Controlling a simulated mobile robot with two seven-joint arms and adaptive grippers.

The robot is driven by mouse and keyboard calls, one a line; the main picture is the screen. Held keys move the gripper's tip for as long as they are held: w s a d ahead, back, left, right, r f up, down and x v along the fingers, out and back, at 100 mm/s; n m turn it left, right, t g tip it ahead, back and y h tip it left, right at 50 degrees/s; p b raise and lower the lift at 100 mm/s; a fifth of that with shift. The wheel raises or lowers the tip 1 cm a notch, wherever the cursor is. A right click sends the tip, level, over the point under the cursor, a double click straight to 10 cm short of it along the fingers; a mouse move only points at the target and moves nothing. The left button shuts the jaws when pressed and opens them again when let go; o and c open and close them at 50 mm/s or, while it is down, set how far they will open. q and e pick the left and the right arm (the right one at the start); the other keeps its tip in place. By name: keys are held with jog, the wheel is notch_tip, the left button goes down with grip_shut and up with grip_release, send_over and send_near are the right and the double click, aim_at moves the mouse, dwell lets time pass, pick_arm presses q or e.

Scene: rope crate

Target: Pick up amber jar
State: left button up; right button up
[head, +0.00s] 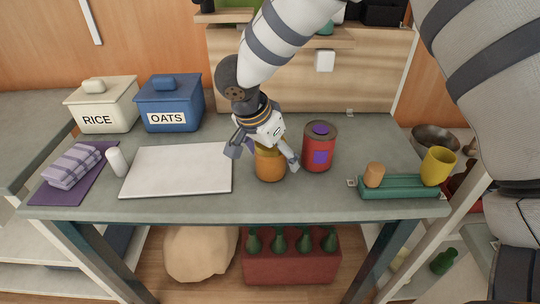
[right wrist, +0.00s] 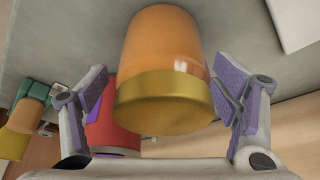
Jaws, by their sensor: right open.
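The amber jar (head: 270,165) stands on the grey-topped table, between the white board and the red can. In the right wrist view the jar (right wrist: 165,50) shows its orange body and gold lid (right wrist: 166,103). My right gripper (head: 264,158) is above and around the jar's upper part, with one finger on each side. In the right wrist view the fingers (right wrist: 170,98) are spread, with gaps between the pads and the jar. The gripper hides the lid in the head view. My left gripper is not in view.
A red can (head: 318,150) stands close right of the jar. A white board (head: 178,170) lies to its left. A teal tray (head: 400,187) with a yellow cup (head: 438,166) is at the right. Canisters (head: 170,101) stand at the back left.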

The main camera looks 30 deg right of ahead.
jog(key=shift+x, duration=0.9)
jog(key=shift+w+a+r, duration=0.1)
jog(key=c, duration=1.6)
jog(key=shift+r, duration=0.4)
jog(key=r, duration=0.3)
jog(key=shift+a+r, duration=0.25)
jog(key=s+a+r, duration=0.1)
jog(key=s+r+p, duration=0.1)
jog(key=r, duration=0.1)
jog(key=s+a+r, duration=0.1)
jog(key=r, duration=0.1)
jog(key=shift+a, duration=0.3)
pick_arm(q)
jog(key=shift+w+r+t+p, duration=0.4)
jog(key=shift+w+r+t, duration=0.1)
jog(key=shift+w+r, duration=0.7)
pick_arm(e)
jog(key=s+a+r, duration=0.1)
jog(key=s+a, duration=0.1)
jog(key=s+a+r, duration=0.1)
jog(key=s+a, duration=0.1)
jog(key=s+a+r, duration=0.1)
jog(key=s+a, duration=0.1)
jog(key=s, duration=0.1)
jog(key=shift+s+a+r, duration=0.1)
jog(key=shift+a+r, duration=0.15)
jog(key=shift+r, duration=0.1)
